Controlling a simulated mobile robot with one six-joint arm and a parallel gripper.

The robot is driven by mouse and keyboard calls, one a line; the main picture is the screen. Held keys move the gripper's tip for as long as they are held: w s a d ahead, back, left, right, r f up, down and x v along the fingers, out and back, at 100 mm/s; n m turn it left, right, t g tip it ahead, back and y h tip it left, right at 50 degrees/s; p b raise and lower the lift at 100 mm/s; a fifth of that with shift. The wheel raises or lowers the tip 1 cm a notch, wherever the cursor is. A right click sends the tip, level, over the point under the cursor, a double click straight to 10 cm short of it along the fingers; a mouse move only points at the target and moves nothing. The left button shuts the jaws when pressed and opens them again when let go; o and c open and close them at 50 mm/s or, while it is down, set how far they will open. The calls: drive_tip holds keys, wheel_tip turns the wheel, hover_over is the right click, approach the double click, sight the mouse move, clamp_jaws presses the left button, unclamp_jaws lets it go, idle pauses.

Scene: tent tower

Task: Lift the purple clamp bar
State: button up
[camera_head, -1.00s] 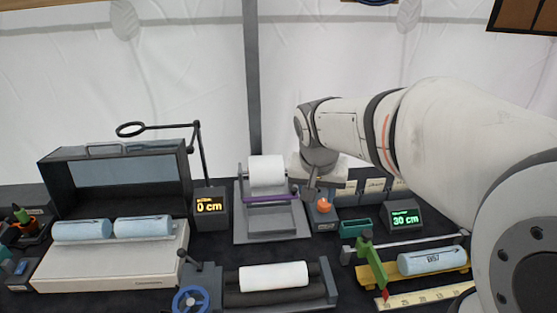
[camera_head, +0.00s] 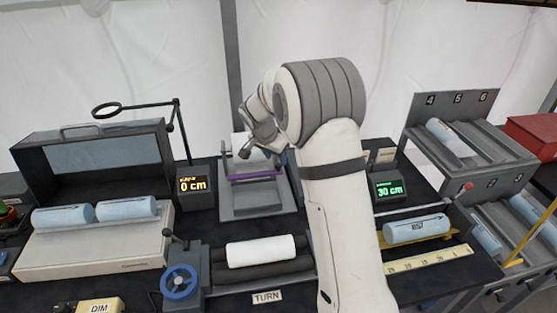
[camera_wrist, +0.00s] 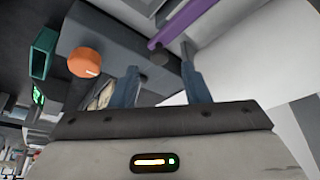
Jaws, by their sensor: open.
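The purple clamp bar (camera_head: 256,176) runs across the front of a grey stand (camera_head: 252,205) in the middle of the table. A white roll (camera_head: 239,143) sits behind the bar, partly hidden by my arm. My gripper (camera_head: 262,152) is above and behind the bar, near the roll, its fingertips hard to make out in the head view. In the wrist view the purple clamp bar (camera_wrist: 180,24) crosses the top, just beyond my gripper (camera_wrist: 160,75). The two fingers are apart with nothing seen between them. One fingertip is close to the bar; I cannot tell whether it touches.
An orange knob (camera_wrist: 85,63) on a dark box is beside my gripper. Left of the stand are a 0 cm display (camera_head: 193,184) and a magnifier arm (camera_head: 178,125). A white roll on rollers (camera_head: 261,251) lies in front. A 30 cm display (camera_head: 389,187) stands right.

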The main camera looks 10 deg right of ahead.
sight(278, 164)
drive_tip(key=shift+x, duration=1.65)
